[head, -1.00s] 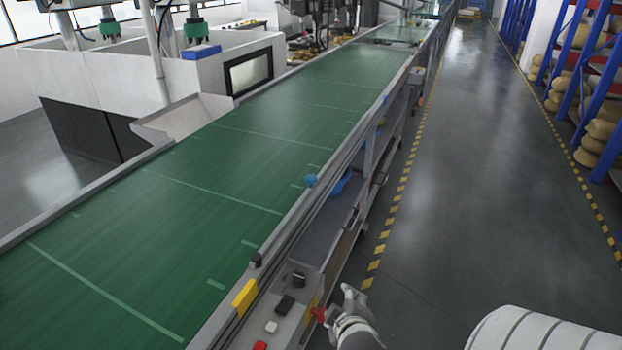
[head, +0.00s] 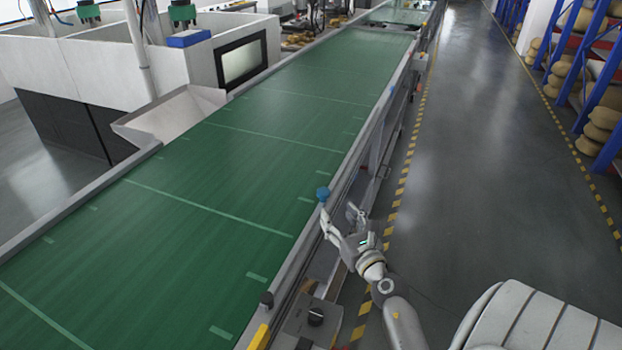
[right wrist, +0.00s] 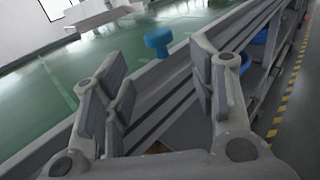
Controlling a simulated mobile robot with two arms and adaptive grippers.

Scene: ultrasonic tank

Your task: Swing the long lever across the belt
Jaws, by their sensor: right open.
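A blue knob (head: 323,192) stands at the right edge of the green belt (head: 170,245). In the right wrist view the knob (right wrist: 158,40) is round-topped on a short blue stem, beyond the fingers and between them in the picture. I cannot make out a long lever arm below it. My right gripper (head: 339,212) is open and empty over the conveyor's right side rail, just nearer than the knob and apart from it. Its spread fingers (right wrist: 160,78) fill the near part of the right wrist view. My left gripper is not in view.
A blue bowl-like thing (right wrist: 245,62) lies beside the rail. The aisle (head: 470,170) to the right is clear. A metal chute (head: 172,116) meets the belt's left side.

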